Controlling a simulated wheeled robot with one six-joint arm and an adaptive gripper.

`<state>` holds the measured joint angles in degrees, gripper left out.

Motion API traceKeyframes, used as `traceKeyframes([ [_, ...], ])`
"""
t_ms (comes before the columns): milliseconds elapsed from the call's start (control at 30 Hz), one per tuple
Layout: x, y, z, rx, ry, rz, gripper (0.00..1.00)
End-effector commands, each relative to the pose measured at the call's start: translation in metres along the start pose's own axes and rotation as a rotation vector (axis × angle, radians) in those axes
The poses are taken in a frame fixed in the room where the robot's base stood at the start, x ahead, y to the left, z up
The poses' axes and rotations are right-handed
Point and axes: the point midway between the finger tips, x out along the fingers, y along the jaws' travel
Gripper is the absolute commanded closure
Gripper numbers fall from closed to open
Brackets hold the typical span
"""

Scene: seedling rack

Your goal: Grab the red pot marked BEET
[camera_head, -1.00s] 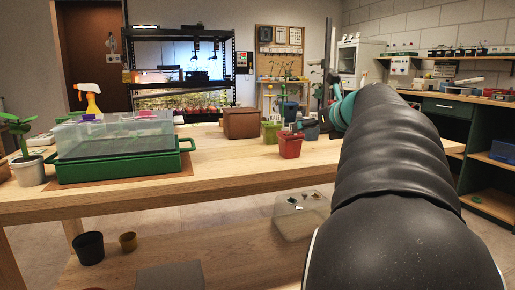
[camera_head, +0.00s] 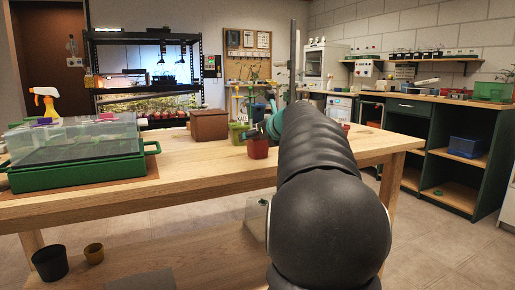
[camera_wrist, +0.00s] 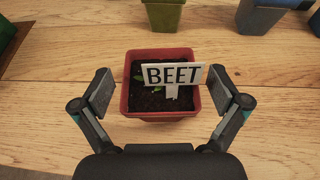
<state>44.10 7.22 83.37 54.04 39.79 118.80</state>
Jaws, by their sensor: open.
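The red pot marked BEET (camera_wrist: 162,113) stands upright on the wooden table in the wrist view, holding dark soil, a small green seedling and a white BEET label (camera_wrist: 172,74). My gripper (camera_wrist: 162,92) is open, with one finger to the left of the pot and one to the right. Gaps show between the fingers and the pot walls.
A green pot (camera_wrist: 164,14) and a blue-grey pot (camera_wrist: 259,16) stand behind the red pot. A brown box (camera_head: 209,125) and a green tray with a clear lid (camera_head: 80,172) stand further left on the table (camera_head: 205,180). Bare wood surrounds the red pot's front.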

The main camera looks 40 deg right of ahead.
Motion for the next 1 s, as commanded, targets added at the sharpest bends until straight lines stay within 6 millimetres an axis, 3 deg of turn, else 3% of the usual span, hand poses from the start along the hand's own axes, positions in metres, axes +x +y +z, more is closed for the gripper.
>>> traceKeyframes([
  [200, 0.001, 0.0, 0.001, 0.0, -0.001, -0.001, 0.02],
  [500, 0.001, 0.0, 0.001, 0.0, -0.001, -0.001, 0.71],
  [800, 0.0, 0.0, 0.002, -0.001, -0.002, -0.001, 0.71],
  [1000, -0.006, 0.0, 0.017, -0.002, -0.003, 0.0, 0.71],
])
